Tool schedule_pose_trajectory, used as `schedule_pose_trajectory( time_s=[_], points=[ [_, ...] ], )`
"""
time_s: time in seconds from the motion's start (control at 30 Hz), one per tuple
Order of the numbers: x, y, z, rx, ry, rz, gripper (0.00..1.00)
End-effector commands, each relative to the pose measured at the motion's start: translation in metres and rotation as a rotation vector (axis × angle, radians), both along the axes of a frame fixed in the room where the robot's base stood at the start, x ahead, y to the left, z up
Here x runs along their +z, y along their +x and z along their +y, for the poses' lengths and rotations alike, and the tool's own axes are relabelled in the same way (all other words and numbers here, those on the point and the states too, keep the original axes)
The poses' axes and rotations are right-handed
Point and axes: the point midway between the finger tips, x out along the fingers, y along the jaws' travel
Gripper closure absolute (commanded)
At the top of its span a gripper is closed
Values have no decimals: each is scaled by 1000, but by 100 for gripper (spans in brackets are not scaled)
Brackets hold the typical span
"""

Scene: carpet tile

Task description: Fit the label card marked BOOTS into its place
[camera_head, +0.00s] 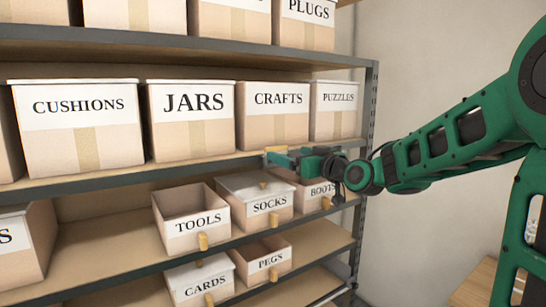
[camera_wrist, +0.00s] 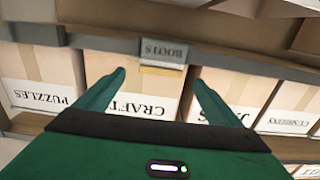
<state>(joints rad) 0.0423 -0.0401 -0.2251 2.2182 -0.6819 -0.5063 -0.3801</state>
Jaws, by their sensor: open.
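The label card marked BOOTS (camera_wrist: 163,50) shows in the wrist view as a grey card at the shelf edge below the CRAFTS box. A tan strip (camera_wrist: 162,70) runs along one edge of it. In the head view the tan strip (camera_head: 277,149) shows at that shelf edge, and my gripper hides the card. My gripper (camera_head: 270,158) is open in front of the shelf edge. In the wrist view the fingertips (camera_wrist: 158,76) stand apart, with the card and strip beyond and between them. I cannot tell whether the card is fully seated or whether a finger touches it.
The CRAFTS box (camera_head: 272,115) stands above the shelf edge, between the JARS box (camera_head: 191,120) and PUZZLES box (camera_head: 335,110). The SOCKS box (camera_head: 257,200) and BOOTS box (camera_head: 319,190) stand below. A grey post (camera_head: 368,130) bounds the shelf at right. Free room lies before the shelves.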

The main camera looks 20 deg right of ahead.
Motion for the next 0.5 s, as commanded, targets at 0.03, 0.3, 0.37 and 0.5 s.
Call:
schedule_pose_trajectory(
  time_s=[0.03, 0.3, 0.37, 0.5],
  points=[
    [-1, 8, 3, 1, -1, 2, 12],
    [0, 28, 9, 0, 0, 2, 12],
    [0, 32, 11, 0, -1, 2, 12],
    [1, 50, 20, 2, -1, 3, 12]
  ],
)
